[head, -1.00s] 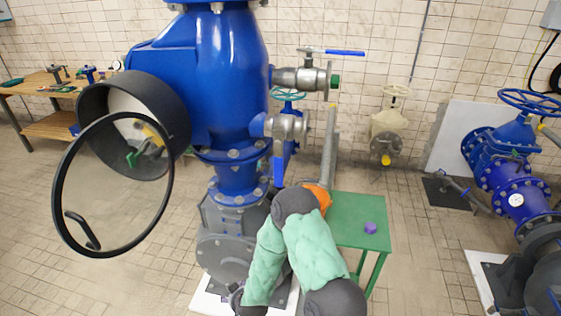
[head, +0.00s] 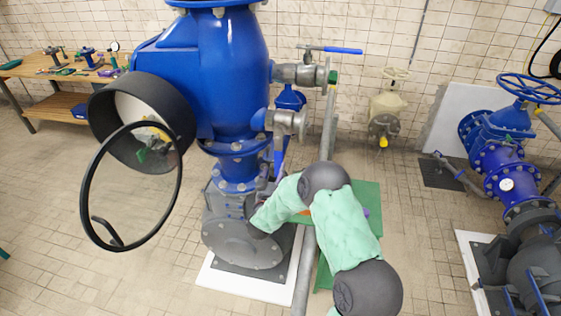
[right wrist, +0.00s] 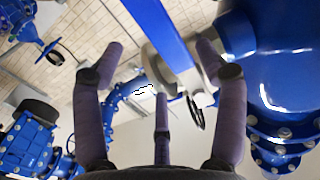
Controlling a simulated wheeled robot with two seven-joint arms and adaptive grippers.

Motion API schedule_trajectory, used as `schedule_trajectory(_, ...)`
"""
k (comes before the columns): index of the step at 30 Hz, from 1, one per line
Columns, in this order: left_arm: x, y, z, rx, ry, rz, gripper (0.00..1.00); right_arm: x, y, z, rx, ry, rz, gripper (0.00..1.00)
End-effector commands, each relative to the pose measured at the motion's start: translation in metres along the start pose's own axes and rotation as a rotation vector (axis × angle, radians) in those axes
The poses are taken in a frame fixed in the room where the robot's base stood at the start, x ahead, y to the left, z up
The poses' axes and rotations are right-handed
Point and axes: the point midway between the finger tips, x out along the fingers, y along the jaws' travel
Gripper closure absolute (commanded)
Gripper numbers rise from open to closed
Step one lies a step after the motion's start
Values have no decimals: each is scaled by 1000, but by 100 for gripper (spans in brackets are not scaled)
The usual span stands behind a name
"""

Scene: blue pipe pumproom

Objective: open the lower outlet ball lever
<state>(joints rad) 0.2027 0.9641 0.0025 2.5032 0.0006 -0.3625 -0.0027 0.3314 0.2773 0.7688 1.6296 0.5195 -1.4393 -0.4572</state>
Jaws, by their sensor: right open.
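The lower outlet ball valve (head: 287,121) is a grey metal body on the right side of the big blue vessel. Its blue lever (head: 279,157) hangs straight down, its lower end hidden near my arm. My right gripper (head: 260,203) is small and partly hidden in the head view, below the lever. In the right wrist view my right gripper (right wrist: 161,62) is open and empty, its purple fingers spread. The blue lever (right wrist: 158,28) runs from the top edge down to the grey valve, between the two upper fingers in the picture. I cannot tell whether any finger touches it. My left gripper is not in view.
An upper ball valve with a blue lever (head: 343,51) sits above, its lever pointing right. A vertical grey pipe (head: 329,120) and a green table (head: 369,200) are close to my right arm.

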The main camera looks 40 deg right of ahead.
Motion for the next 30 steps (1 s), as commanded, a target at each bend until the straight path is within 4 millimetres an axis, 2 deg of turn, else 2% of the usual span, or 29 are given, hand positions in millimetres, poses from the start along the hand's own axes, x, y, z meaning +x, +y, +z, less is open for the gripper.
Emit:
schedule_trajectory(6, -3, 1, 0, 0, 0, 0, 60, 39, 0, 0, 0, -1, 0, 27)
schedule_trajectory(12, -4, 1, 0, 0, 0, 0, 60, 61, 0, 0, 0, -1, -2, 27)
schedule_trajectory(16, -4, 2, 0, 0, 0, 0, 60, 68, 0, 0, 0, -1, -2, 27)
schedule_trajectory(24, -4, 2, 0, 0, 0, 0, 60, 69, -1, 0, 0, -1, -2, 27)
schedule_trajectory(25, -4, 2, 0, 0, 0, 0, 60, 69, -1, 0, 0, -1, -2, 30)
schedule_trajectory(30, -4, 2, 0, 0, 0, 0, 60, 69, -1, 0, 0, -1, -3, 78)
